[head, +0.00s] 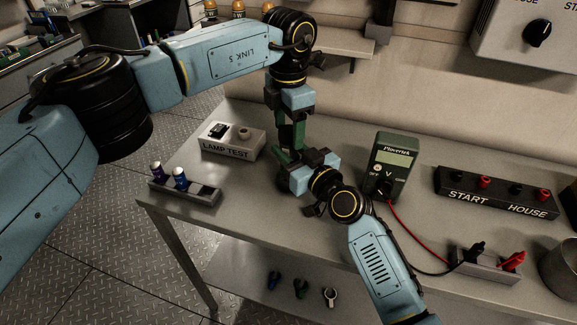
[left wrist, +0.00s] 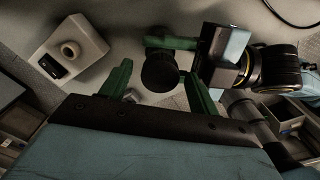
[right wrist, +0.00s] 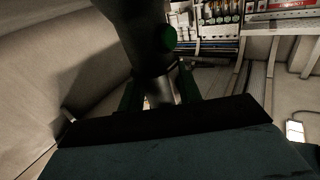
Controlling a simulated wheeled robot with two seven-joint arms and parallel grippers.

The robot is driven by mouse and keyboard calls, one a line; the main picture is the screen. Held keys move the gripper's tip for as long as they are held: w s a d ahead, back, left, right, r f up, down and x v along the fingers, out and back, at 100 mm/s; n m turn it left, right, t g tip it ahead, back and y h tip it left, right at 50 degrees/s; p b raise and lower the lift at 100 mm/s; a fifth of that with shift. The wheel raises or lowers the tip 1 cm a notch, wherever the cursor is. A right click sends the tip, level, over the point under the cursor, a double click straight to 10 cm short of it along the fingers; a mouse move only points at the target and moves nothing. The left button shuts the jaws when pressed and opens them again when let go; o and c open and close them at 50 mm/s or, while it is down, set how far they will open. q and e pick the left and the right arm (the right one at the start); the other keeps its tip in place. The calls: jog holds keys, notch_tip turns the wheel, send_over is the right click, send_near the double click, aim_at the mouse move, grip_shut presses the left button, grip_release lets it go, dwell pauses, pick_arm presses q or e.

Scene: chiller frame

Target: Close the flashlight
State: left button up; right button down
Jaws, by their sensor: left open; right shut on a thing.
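The flashlight (right wrist: 150,45) is a dark cylinder with a green button and a greyer lower part. My right gripper (right wrist: 160,88) is shut on it. In the left wrist view its dark round end (left wrist: 160,70) faces the camera, between the spread green fingers of my left gripper (left wrist: 160,90). My left gripper is open and shows no clear contact. In the head view my left gripper (head: 290,138) points down just above my right gripper (head: 290,162), and the two hide most of the flashlight. I cannot tell whether the end is capped.
The lamp test box (head: 232,142) stands behind left, with a pale round fitting on top. A holder (head: 186,191) with a purple and a blue battery is at the left edge. A multimeter (head: 392,166), a start/house terminal strip (head: 498,193) and red and black leads lie right.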

pick_arm(q)
notch_tip(320, 180, up, 4)
jog(key=shift+r, duration=0.2)
pick_arm(e)
jog(key=shift+f, duration=0.1)
pick_arm(q)
jog(key=shift+c, duration=0.4)
jog(key=r+n, duration=0.1)
jog(key=n, duration=0.3)
jog(key=shift+r, duration=0.4)
jog(key=n, duration=0.1)
jog(key=r+n, duration=0.1)
jog(key=n, duration=0.2)
jog(key=shift+r+n, duration=0.35)
jog(key=shift+n, duration=0.05)
jog(key=shift+f, duration=4.05)
